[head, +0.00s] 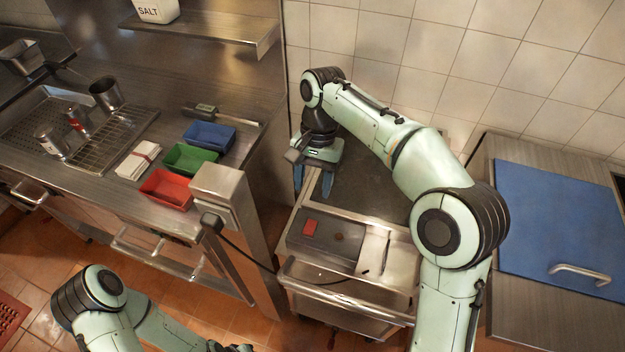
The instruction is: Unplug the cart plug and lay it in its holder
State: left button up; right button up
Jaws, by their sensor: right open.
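The cart plug (211,222) is a dark piece at the socket box (218,186) on top of the steel post, and looks seated there. Its black cable (245,256) runs down and right to the steel cart (300,283). I cannot clearly make out the holder; it may be on the cart's top. My right gripper (313,186) is open and empty, with blue fingers pointing down over the back left of the cart, well right of the plug. My left arm is at the bottom left; only a dark bit near its end (236,348) shows at the frame's edge.
The cart top has a recess with a red piece (311,228) and a pale board (372,251). Red (167,190), green (190,159) and blue (208,136) bins stand on the left counter. A blue lid (560,220) is at right. Tiled wall stands behind.

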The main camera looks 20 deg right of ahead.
aim_at(212, 223)
jog(key=k, duration=1)
